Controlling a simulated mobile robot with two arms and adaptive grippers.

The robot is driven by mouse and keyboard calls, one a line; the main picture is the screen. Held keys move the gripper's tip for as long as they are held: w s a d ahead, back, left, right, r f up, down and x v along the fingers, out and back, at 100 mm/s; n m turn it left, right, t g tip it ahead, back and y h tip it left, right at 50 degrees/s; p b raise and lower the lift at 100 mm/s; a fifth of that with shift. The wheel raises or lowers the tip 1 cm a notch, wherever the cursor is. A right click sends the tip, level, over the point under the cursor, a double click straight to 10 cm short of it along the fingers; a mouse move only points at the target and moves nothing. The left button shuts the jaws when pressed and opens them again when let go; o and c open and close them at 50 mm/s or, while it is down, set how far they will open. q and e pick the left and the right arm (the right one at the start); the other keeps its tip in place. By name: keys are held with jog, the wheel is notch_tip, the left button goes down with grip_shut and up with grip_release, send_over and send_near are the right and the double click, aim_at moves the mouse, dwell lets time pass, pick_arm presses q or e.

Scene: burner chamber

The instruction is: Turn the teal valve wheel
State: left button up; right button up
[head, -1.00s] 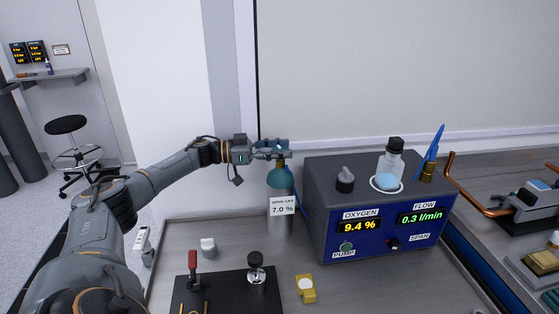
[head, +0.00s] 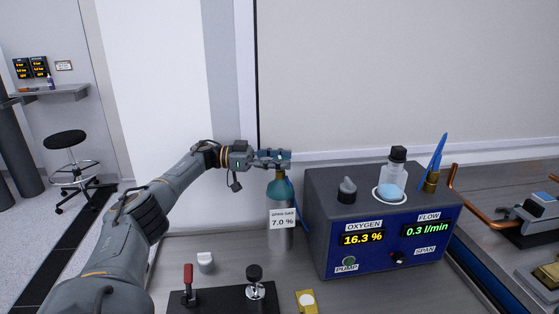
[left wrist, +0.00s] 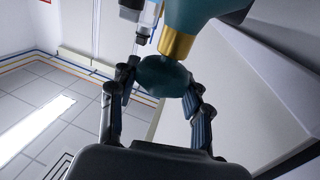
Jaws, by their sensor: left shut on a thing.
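The teal valve wheel (left wrist: 163,76) shows in the left wrist view between the fingers of my left gripper (left wrist: 161,84), below a brass neck (left wrist: 176,45) in that picture. My left gripper (head: 284,158) is shut on the wheel, with one finger on each side of its rim. In the head view the gripper lies level over the top of the gas cylinder (head: 281,190), and its fingers mostly hide the wheel. The cylinder stands upright, has a teal shoulder and carries a label reading 7.0 %. My right gripper is not in view.
A blue-grey analyser (head: 375,245) stands close to the right of the cylinder, showing OXYGEN 16.3 % and FLOW 0.3 l/min. A flask (head: 391,182) sits on it. A black plate with a red lever (head: 188,280) and a yellow block (head: 306,301) lie in front. A wall is behind.

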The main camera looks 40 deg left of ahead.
pick_arm(q)
jog(key=o, duration=0.8)
jog(key=shift+d+f, duration=0.2)
jog(key=shift+f, duration=0.1)
jog(key=o, duration=0.4)
jog(key=shift+w+d, duration=0.1)
jog(key=shift+w+r, duration=0.1)
jog(key=shift+w, duration=0.05)
jog(key=shift+v, duration=3.75)
